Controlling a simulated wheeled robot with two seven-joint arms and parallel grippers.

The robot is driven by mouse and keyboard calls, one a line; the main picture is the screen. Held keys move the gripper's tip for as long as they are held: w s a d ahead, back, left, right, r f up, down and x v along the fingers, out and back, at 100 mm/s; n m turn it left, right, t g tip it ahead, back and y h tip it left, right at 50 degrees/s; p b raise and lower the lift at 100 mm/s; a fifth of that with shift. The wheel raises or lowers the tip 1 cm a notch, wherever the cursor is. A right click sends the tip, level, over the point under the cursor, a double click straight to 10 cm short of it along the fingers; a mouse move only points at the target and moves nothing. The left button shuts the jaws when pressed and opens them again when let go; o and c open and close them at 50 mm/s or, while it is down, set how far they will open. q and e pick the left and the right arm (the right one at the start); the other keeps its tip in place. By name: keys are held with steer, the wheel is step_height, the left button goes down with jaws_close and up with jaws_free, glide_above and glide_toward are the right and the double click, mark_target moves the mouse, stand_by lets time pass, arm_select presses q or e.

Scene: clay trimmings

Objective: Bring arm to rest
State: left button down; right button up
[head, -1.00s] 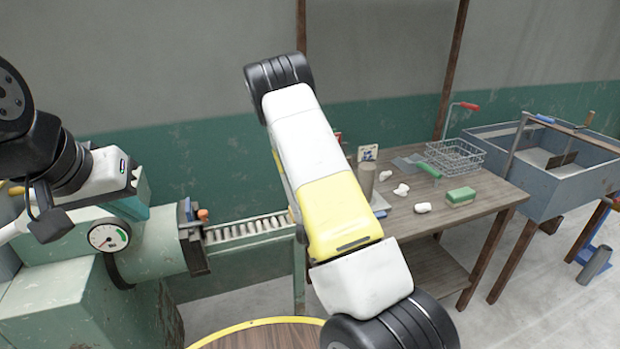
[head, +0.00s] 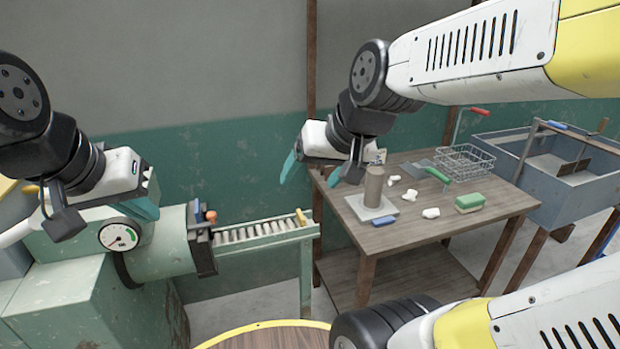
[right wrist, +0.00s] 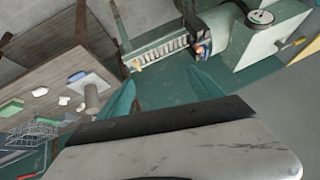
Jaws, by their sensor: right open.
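My right gripper (head: 313,180) hangs in the air in front of the back wall, left of the wooden table's far left corner. Its teal fingers are apart with nothing between them, as the right wrist view (right wrist: 165,90) also shows. My right arm reaches in from the upper right of the head view. My left gripper (head: 150,208) is at the left, by the green machine. Only part of a teal finger shows, so its opening is unclear.
The wooden table (head: 420,226) bears a brown cylinder (head: 374,186) on a grey board (head: 362,210), white lumps (head: 408,195), a green block (head: 470,202) and a wire basket (head: 465,160). A roller conveyor (head: 262,232) joins the gauged machine (head: 160,248). A grey trough (head: 540,184) stands right.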

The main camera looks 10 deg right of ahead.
steer(key=shift+n+g+h, duration=0.3)
steer(key=shift+n, duration=0.2)
steer(key=s, duration=0.4)
steer(key=shift+s+d+r, duration=0.3)
steer(key=shift+s+d, duration=0.05)
steer(key=shift+d, duration=0.05)
